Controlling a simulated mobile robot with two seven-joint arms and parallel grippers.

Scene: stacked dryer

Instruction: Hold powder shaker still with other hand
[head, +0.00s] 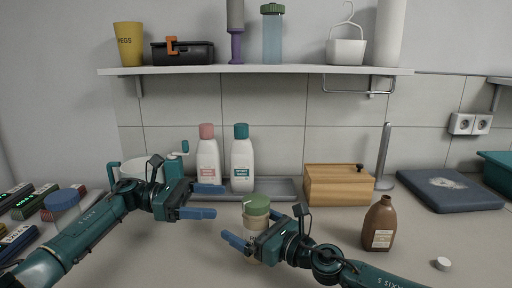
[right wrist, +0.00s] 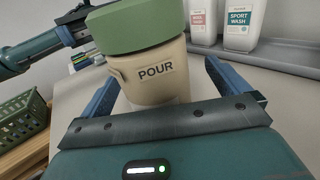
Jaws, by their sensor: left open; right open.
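The powder shaker (head: 256,207) has a green lid and a beige body. It stands upright on the worktop in the head view. In the right wrist view the shaker (right wrist: 152,72) shows the word POUR and sits between the two blue fingers of my right gripper (right wrist: 163,86). That gripper (head: 256,229) is open around the shaker, with a gap visible at the left finger; contact at the right finger is unclear. My left gripper (head: 212,201) is open and empty, just left of the shaker at about lid height. The shaker's lower body is partly hidden by my right gripper.
White bottles with a pink cap (head: 207,160) and a teal cap (head: 242,162) stand behind on a grey tray (head: 283,188). A wooden box (head: 338,186), a brown bottle (head: 380,225) and a white cap (head: 442,264) lie to the right. A shelf (head: 260,70) hangs above.

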